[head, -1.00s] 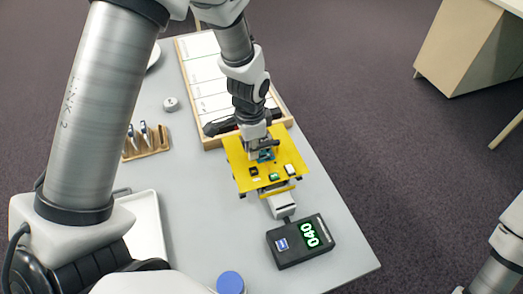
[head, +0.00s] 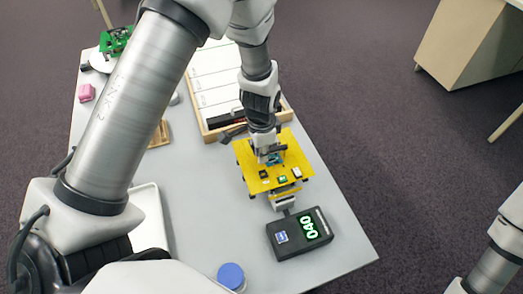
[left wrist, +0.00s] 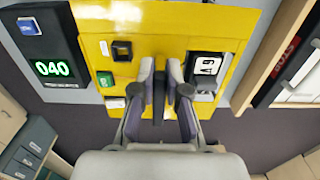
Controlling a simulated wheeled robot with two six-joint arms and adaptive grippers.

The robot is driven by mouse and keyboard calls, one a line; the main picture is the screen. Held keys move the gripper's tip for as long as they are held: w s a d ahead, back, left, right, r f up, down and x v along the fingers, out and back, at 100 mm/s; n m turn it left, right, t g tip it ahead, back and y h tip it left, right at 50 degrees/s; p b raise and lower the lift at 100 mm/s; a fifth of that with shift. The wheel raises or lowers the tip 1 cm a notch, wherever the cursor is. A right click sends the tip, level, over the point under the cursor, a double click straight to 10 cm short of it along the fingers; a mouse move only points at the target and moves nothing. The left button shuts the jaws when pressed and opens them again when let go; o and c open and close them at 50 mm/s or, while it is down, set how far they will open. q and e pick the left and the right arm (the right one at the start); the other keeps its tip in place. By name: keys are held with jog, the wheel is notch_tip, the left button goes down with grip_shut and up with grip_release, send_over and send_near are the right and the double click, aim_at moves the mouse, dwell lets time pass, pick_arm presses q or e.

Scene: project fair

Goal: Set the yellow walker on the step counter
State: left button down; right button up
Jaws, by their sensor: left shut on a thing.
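The yellow walker (head: 246,153) is a flat yellow board with several small modules and short dark legs. My left gripper (head: 268,152) is shut on its middle part from above. The fingers also show over the yellow board in the left wrist view (left wrist: 160,88). The step counter (head: 290,243) is a black box with a green "040" display, linked to a small pale block (head: 284,203). The board's near edge overhangs this block. I cannot tell whether the legs touch anything. The counter also shows at the left of the left wrist view (left wrist: 45,42). My right gripper is out of view.
A wooden tray with white cards (head: 207,66) lies just behind the walker.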

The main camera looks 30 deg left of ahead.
pick_arm(q)
jog(key=c, duration=1.2)
grip_release()
jog(key=shift+f, duration=0.1)
jog(key=shift+r, duration=0.25)
notch_tip(320, 180, up, 13)
jog(key=b, duration=0.1)
jog(key=shift+s+f, duration=0.1)
